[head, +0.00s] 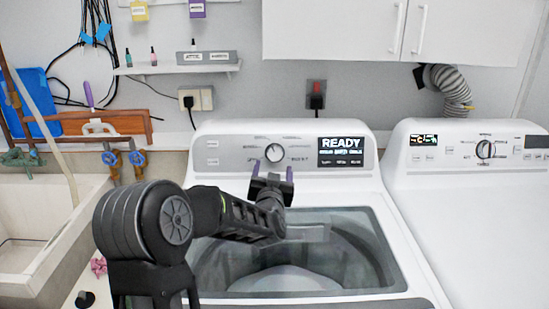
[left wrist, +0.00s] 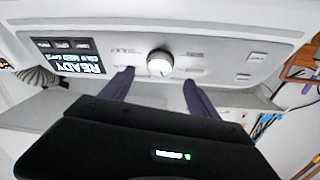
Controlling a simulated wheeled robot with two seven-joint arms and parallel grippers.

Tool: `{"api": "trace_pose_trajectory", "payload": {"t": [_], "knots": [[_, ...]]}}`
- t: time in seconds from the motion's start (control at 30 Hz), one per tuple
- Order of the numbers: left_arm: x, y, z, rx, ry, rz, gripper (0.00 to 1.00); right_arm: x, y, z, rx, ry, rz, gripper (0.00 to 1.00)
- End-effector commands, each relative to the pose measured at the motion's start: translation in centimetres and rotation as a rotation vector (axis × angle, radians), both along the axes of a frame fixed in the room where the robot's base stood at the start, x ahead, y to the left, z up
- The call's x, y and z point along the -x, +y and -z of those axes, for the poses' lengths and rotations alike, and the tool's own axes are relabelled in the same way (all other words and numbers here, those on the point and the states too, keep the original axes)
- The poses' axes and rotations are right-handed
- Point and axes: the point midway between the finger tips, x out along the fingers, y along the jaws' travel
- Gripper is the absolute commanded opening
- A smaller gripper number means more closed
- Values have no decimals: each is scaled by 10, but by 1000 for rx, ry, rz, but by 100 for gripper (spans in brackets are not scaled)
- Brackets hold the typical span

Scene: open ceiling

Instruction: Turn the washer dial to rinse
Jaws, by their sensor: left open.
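The washer (head: 330,212) stands in the middle of the head view with its glass lid over the drum. Its round dial (head: 275,153) is on the back control panel, left of a black display reading READY. In the left wrist view the white dial (left wrist: 160,63) shows near the top centre, beyond my fingertips and between them. My left gripper (head: 272,172) is open and empty just in front of and below the dial, its two purple fingers apart. The fingers also show in the left wrist view (left wrist: 155,88). My right gripper is not in view.
A dryer (head: 470,210) with its own dial stands at the right. A sink (head: 40,235) is at the left. A shelf (head: 180,69) with small bottles and white cabinets (head: 335,30) hang on the wall above. The space before the washer panel is clear around my gripper.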

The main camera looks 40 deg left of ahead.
Motion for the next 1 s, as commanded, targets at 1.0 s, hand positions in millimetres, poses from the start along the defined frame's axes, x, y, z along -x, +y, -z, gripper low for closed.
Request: {"api": "trace_pose_trajectory", "payload": {"t": [1.0], "knots": [[-63, 46, 0, 0, 0, 1, 67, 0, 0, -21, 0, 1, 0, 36]]}}
